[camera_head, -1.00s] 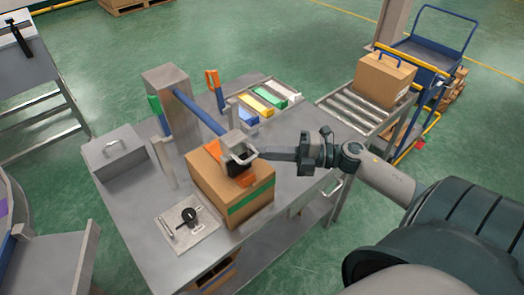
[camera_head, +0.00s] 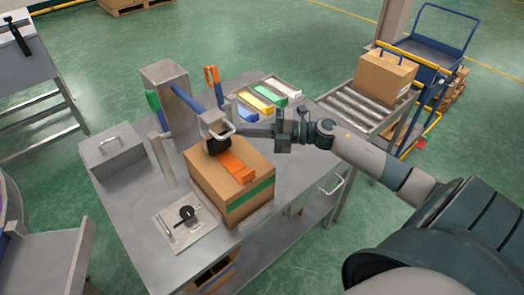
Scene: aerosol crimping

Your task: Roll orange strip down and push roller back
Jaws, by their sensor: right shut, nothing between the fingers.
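A cardboard box (camera_head: 215,188) with a green band stands on the grey workbench. An orange strip (camera_head: 236,167) lies on its top, in front of a black roller (camera_head: 218,146). The roller hangs at the end of a blue arm (camera_head: 198,110) from a grey post and has a pale loop handle (camera_head: 218,128). My right gripper (camera_head: 240,131) is shut, its fingertips at the right side of the handle; whether they touch it I cannot tell. The roller sits at the box's far edge. My left gripper is not in view.
A grey lidded case (camera_head: 113,152) and a plate with a black knob (camera_head: 186,220) are on the bench. Coloured trays (camera_head: 262,102) lie at the back right. A roller conveyor (camera_head: 360,110) carries another box (camera_head: 385,80). The bench's right side is mostly clear.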

